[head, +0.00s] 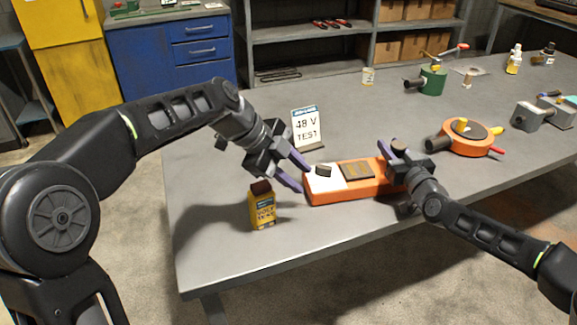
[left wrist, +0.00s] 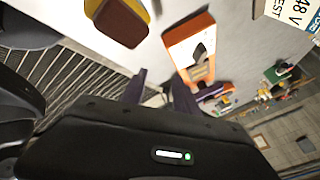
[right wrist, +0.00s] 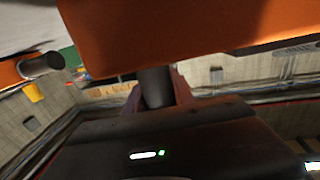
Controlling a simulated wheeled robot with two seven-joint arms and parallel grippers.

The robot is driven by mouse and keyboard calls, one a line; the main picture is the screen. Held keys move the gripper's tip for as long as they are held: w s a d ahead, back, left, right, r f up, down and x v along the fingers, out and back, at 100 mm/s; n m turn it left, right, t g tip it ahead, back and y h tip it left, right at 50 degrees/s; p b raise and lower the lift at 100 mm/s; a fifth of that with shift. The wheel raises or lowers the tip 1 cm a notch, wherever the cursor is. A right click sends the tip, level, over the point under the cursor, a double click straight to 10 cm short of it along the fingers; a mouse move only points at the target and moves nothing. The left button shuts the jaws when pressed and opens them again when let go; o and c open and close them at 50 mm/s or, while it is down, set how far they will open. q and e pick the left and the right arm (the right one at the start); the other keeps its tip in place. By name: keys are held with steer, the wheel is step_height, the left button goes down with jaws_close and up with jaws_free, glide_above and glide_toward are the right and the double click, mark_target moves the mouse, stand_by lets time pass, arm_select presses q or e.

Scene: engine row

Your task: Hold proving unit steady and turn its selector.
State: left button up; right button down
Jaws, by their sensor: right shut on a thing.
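The proving unit (head: 350,190) is an orange box lying on the bench, with a white face and a brown panel. Its dark selector knob (head: 324,170) sits at the left end. The unit also shows in the left wrist view (left wrist: 178,38). My left gripper (head: 302,179) is open and empty, with its purple fingers just beside the unit's left end, near the knob. My right gripper (head: 395,163) is at the unit's right end. In the right wrist view its fingers are shut on a dark round grip (right wrist: 156,88) below the unit's orange body (right wrist: 150,30).
A yellow bottle (head: 262,212) with a brown cap stands just left of the unit, close to my left gripper. A "48 V TEST" sign (head: 307,127) stands behind. An orange round device (head: 466,140) and a green one (head: 432,82) stand further right.

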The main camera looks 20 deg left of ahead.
arm_select(q)
steer(key=shift+v, duration=1.5)
arm_select(e)
steer(key=shift+r, duration=0.1)
steer(key=c, duration=1)
jaws_free()
steer(key=shift+s, duration=0.1)
steer(key=v, duration=1.2)
